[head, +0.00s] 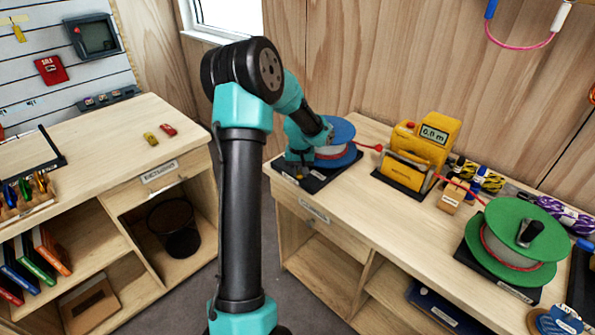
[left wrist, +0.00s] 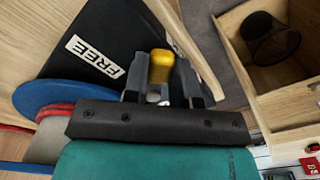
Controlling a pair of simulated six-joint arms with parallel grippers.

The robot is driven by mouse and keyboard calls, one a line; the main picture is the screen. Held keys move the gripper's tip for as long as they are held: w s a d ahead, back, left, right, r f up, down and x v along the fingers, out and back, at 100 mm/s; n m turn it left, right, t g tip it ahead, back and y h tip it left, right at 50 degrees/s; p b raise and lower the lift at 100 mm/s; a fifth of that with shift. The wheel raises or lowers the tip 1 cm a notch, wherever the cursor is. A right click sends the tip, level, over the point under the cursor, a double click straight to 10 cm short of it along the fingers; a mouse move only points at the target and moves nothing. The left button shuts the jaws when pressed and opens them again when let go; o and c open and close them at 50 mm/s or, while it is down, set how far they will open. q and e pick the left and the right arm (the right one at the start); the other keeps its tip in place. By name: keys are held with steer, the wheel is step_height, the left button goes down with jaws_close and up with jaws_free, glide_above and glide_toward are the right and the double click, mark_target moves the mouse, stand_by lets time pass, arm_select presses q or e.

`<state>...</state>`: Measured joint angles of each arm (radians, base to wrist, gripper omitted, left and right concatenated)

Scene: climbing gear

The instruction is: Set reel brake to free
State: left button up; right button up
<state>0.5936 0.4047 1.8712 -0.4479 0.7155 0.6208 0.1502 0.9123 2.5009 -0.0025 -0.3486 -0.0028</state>
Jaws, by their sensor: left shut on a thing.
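The blue reel (head: 341,131) stands on a black base at the left end of the right-hand bench; its blue flange (left wrist: 48,96) also shows in the left wrist view. The brake's yellow knob (left wrist: 160,66) stands over the black base plate (left wrist: 112,30). My left gripper (left wrist: 161,84) is shut on this knob, one finger on each side. A white FREE label (left wrist: 94,55) lies on the plate beside the gripper. The lever under the knob is mostly hidden, so its exact setting is hard to tell. My right gripper is not in view.
Red cord runs from the blue reel through a yellow length counter (head: 416,155) to a green reel (head: 520,243). A wooden block (head: 453,197) and rope coils lie between. A left bench (head: 95,150) holds small tools, with a waste bin (head: 175,228) below.

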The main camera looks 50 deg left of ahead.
arm_select(q)
steer(key=shift+w+d+n, duration=0.15)
steer(key=shift+n, duration=0.25)
steer(key=o, duration=0.9)
steer(key=shift+r, duration=0.1)
step_height(320, 180, up, 17)
steer(key=shift+r, duration=0.15)
stand_by(0.4)
